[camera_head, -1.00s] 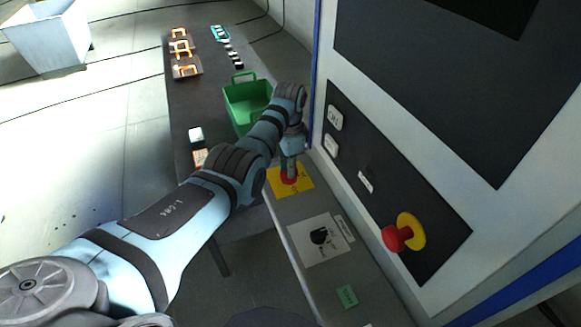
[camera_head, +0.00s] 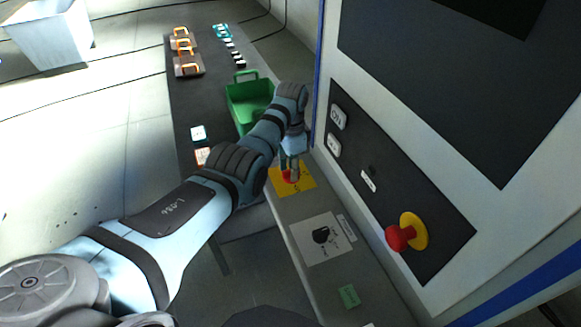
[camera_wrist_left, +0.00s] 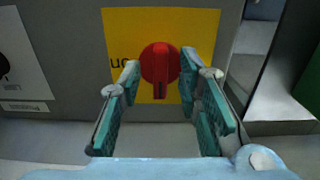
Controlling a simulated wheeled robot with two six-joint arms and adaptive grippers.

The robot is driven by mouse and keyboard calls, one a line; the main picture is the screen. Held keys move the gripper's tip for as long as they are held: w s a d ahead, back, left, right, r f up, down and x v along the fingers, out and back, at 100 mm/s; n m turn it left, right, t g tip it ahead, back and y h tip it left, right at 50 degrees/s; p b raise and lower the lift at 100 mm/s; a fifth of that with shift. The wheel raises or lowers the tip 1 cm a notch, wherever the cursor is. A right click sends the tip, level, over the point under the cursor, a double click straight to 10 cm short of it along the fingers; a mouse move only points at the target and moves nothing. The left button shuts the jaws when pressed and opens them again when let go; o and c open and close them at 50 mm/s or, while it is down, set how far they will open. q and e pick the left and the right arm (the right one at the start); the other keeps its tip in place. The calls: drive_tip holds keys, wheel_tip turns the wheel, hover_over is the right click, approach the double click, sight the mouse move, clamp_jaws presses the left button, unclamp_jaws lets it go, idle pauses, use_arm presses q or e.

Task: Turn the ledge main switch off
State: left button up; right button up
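The ledge main switch is a red rotary knob (camera_wrist_left: 160,68) on a yellow plate (camera_wrist_left: 200,25). In the left wrist view its raised grip runs up and down the picture. In the head view the red knob (camera_head: 291,177) is partly covered by my left gripper (camera_head: 291,163), and the yellow plate (camera_head: 303,184) lies on the grey ledge (camera_head: 290,218). In the left wrist view my left gripper (camera_wrist_left: 159,75) is open, with one finger on each side of the knob and gaps beside the grip. Dark lettering on the plate is partly hidden. My right gripper is not in view.
A black knob on a white plate (camera_head: 327,249) and a green label (camera_head: 349,296) sit nearer on the ledge. A green basket (camera_head: 250,100) stands on the dark table (camera_head: 190,90) behind.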

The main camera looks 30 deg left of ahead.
use_arm(q)
wheel_tip(320, 180, up, 12)
idle(0.3)
